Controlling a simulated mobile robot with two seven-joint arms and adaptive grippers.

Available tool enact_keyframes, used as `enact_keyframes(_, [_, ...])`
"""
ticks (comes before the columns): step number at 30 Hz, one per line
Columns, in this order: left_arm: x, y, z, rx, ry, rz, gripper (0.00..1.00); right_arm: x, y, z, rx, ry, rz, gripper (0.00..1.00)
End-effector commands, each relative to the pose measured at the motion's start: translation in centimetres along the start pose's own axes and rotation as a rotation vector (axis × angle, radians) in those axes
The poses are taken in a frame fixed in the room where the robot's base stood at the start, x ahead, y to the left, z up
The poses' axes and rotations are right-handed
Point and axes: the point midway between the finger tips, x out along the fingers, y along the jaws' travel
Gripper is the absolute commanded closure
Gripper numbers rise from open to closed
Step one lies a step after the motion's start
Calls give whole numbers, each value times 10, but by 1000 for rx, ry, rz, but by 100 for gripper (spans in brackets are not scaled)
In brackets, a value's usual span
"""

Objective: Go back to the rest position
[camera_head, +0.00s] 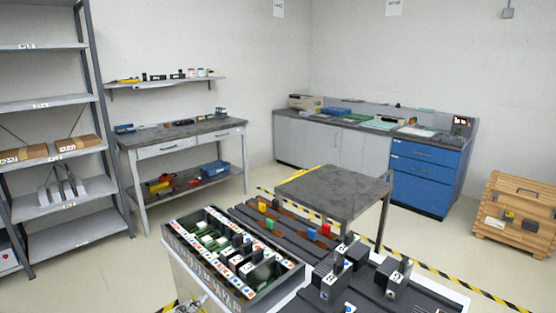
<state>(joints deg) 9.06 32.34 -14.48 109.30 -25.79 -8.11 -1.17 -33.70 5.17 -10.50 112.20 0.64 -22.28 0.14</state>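A small grey metallic part (192,304) shows at the bottom edge, in front of the left cart. It looks like part of my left gripper, but it is cut off, and I cannot tell whether it is open or shut. My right gripper is not in view. The cart top ahead holds a tray (172,238) with several white, green and black parts. Beside it is a dark rack (285,238) with yellow, green, blue and red pieces. Black finned blocks (328,279) with white labels stand at the lower right.
A dark-topped table (333,187) stands just behind the carts. A grey shelf rack (62,198) is at the left, a workbench (180,134) behind it. Blue drawers (424,173) and a wooden crate (515,217) are at the right. Striped tape (480,291) marks the open floor.

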Motion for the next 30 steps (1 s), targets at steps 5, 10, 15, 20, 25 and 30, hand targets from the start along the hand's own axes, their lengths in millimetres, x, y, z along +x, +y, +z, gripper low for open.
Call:
enact_keyframes(5, [-86,94,54,-458,-313,78,54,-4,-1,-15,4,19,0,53])
enact_keyframes(10, [-181,178,69,-806,-561,122,54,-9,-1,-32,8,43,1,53])
enact_keyframes(15, [-264,229,64,-994,-724,107,54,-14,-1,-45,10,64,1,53])
enact_keyframes(20, [-304,250,62,-1033,-799,105,54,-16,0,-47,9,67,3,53])
enact_keyframes(25, [-313,253,64,-1032,-814,110,54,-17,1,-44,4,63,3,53])
enact_keyframes(30, [-313,254,64,-1030,-814,111,54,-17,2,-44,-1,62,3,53])
